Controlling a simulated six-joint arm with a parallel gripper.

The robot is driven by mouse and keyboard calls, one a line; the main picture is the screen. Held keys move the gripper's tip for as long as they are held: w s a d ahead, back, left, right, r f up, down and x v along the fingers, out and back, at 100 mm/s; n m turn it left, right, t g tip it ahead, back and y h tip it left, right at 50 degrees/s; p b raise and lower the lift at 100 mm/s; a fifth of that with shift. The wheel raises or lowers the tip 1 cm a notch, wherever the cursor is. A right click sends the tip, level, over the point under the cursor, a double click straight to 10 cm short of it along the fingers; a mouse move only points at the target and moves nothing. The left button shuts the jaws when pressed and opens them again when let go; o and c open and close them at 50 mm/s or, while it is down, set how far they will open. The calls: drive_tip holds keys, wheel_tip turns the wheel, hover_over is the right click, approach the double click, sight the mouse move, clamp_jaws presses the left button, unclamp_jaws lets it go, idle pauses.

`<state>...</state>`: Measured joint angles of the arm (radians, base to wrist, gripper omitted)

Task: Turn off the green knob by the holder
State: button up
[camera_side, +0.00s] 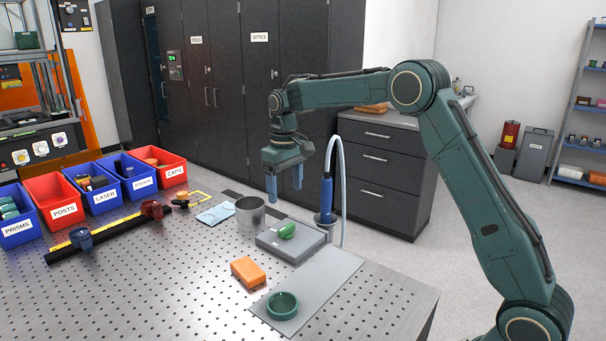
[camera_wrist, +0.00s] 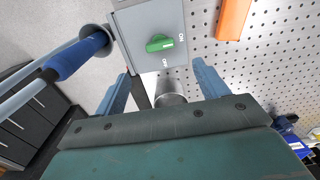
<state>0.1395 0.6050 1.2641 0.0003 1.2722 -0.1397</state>
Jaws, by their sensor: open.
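The green knob (camera_side: 287,230) sits on top of a grey box (camera_side: 270,243) on the perforated table. In the wrist view the knob (camera_wrist: 160,43) lies with its handle pointing towards the ON mark (camera_wrist: 181,37); a second mark, which looks like OFF, is on the side nearer my gripper. The holder (camera_side: 326,217) stands beside the box and carries a blue pen-like tool (camera_side: 326,196) with a pale hose. My gripper (camera_side: 284,185) is open and empty, above and apart from the knob. Its blue fingers (camera_wrist: 160,86) show in the wrist view.
A metal cup (camera_side: 250,214) stands beside the box. An orange block (camera_side: 248,271) and a green ring dish (camera_side: 282,306) on a grey plate (camera_side: 330,277) are nearer the front. Labelled bins (camera_side: 55,214) and a black rail (camera_side: 105,233) are at the left.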

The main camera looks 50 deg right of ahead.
sight(286, 226)
wheel_tip(286, 226, down, 10)
drive_tip(key=shift+f, duration=0.25)
idle(0.3)
drive_tip(key=shift+c, duration=0.2)
drive_tip(key=c, duration=0.9)
